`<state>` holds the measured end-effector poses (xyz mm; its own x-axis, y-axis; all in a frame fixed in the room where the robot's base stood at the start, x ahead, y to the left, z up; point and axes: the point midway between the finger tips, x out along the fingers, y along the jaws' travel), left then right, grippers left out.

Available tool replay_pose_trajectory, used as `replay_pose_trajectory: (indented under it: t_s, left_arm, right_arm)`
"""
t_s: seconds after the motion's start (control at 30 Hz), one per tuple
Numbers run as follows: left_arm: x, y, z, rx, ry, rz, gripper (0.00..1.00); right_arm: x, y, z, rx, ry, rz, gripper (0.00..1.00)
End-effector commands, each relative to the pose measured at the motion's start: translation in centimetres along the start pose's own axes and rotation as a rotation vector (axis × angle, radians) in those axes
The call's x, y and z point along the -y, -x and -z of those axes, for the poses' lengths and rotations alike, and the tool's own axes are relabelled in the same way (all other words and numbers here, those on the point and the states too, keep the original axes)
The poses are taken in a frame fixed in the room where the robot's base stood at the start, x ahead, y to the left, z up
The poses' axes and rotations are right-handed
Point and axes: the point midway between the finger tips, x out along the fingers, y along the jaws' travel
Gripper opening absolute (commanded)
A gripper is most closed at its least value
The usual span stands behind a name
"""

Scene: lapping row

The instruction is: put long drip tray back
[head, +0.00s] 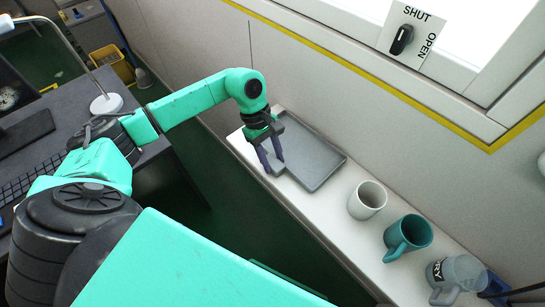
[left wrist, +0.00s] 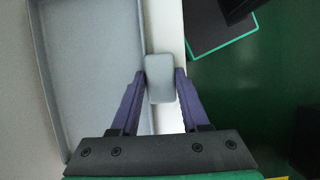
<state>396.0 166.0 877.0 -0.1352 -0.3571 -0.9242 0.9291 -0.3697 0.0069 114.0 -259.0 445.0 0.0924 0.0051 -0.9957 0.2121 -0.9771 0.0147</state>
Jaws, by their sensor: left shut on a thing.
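The long drip tray (head: 310,160) is a shallow grey rectangular tray with a low rim. It lies over the white ledge below the window, at the far end from the mugs; I cannot tell whether it rests flat on it. My left gripper (head: 271,165) is over the tray's near-left side, its dark purple fingers pointing down. In the left wrist view the tray (left wrist: 90,70) fills the left side. There the left gripper (left wrist: 160,88) is shut on the tray's grey handle tab (left wrist: 160,80), one finger on each side. My right gripper is not in view.
A white mug (head: 367,200), a teal mug (head: 408,236) and a grey lettered mug (head: 455,276) stand on the white ledge (head: 335,222) to the right of the tray. A dark desk (head: 60,135) with a lamp and keyboard is at left. Green floor lies between desk and ledge.

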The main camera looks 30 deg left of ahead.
Motion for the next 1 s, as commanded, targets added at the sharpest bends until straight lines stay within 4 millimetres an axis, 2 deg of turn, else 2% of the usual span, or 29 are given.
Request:
replay_pose_trajectory:
  t_s: [0.03, 0.07, 0.1, 0.13, 0.47, 0.53, 0.67, 0.9, 0.97, 1.0]
  left_arm:
    - [0.0, -0.3, 0.1, 0.0, 0.0, 0.0, 0.0]
    - [0.0, -0.2, 0.1, 0.0, 0.0, 0.0, 0.53]
    - [0.0, -0.1, 0.1, 0.0, 0.0, 0.0, 0.68]
    - [0.0, -0.1, 0.1, 0.0, 0.0, 0.0, 0.75]
    - [0.0, 0.3, -0.1, 0.0, 0.001, 0.0, 0.75]
    - [-0.1, 0.7, 0.1, -0.001, 0.001, -0.003, 0.75]
    - [-0.2, 3.5, 0.2, -0.004, 0.0, -0.006, 0.75]
    - [-0.1, 9.9, 0.1, -0.002, 0.0, -0.005, 0.75]
    - [-0.1, 11.0, 0.0, -0.001, 0.0, -0.004, 0.75]
    - [-0.1, 11.5, 0.0, 0.0, 0.001, -0.003, 0.79]
  right_arm:
    - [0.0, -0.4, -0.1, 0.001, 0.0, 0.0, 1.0]
    - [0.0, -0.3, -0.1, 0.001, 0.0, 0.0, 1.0]
    - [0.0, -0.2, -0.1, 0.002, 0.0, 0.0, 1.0]
    - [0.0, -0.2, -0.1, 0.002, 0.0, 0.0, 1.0]
    - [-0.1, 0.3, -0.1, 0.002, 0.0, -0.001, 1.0]
    - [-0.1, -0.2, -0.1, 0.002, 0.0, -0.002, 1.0]
    - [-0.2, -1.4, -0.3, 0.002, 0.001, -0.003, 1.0]
    - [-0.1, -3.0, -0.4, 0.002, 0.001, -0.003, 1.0]
    - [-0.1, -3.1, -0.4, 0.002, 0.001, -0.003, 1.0]
    - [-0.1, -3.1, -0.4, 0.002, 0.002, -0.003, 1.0]
